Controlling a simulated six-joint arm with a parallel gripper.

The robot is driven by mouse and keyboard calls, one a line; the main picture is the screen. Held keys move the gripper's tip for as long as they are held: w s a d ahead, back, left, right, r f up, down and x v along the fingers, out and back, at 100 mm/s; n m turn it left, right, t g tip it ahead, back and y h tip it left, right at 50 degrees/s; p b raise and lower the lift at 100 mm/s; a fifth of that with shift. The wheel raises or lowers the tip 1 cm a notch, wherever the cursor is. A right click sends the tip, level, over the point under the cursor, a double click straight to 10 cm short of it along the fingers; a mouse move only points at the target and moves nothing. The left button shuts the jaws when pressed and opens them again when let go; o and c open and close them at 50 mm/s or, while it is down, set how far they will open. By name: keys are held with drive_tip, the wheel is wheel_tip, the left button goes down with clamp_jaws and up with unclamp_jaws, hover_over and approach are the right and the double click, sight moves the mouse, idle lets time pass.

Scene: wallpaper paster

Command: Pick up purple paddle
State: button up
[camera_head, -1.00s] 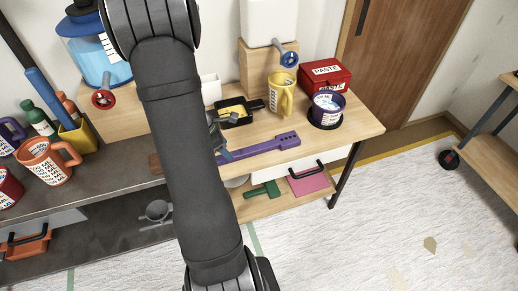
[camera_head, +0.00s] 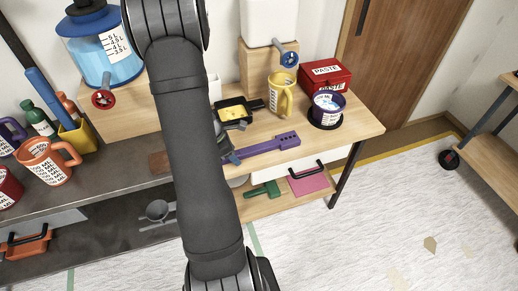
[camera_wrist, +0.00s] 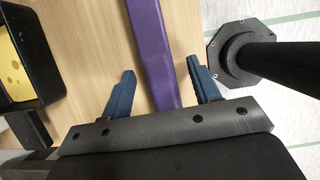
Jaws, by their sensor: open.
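The purple paddle (camera_head: 268,146) lies flat on the wooden table near its front edge. In the wrist view the paddle (camera_wrist: 153,45) runs lengthwise between the two blue fingers of my gripper (camera_wrist: 165,90). The gripper is open, with one finger on each side of the paddle and a gap on both sides; I cannot tell its exact height above the table. In the head view, my arm hides the paddle's left end and most of the gripper (camera_head: 232,155).
A black tray with a yellow sponge (camera_head: 233,112) is behind the paddle, close to the gripper's left in the wrist view. A yellow mug (camera_head: 281,95), a purple pot (camera_head: 327,108) and a red paste box (camera_head: 325,74) stand further back. A table leg (camera_head: 346,175) is at the right.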

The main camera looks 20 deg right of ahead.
drive_tip(key=shift+f, duration=0.1)
drive_tip(key=c, duration=1.1)
drive_tip(key=shift+o, duration=0.2)
wheel_tip(320, 180, up, 5)
drive_tip(key=shift+w+f, duration=0.1)
drive_tip(key=shift+f, duration=0.05)
drive_tip(key=s+d+r, duration=0.6)
drive_tip(key=s+d, duration=0.2)
drive_tip(key=shift+s+r, duration=0.25)
drive_tip(key=shift+r, duration=0.15)
drive_tip(key=shift+d, duration=0.1)
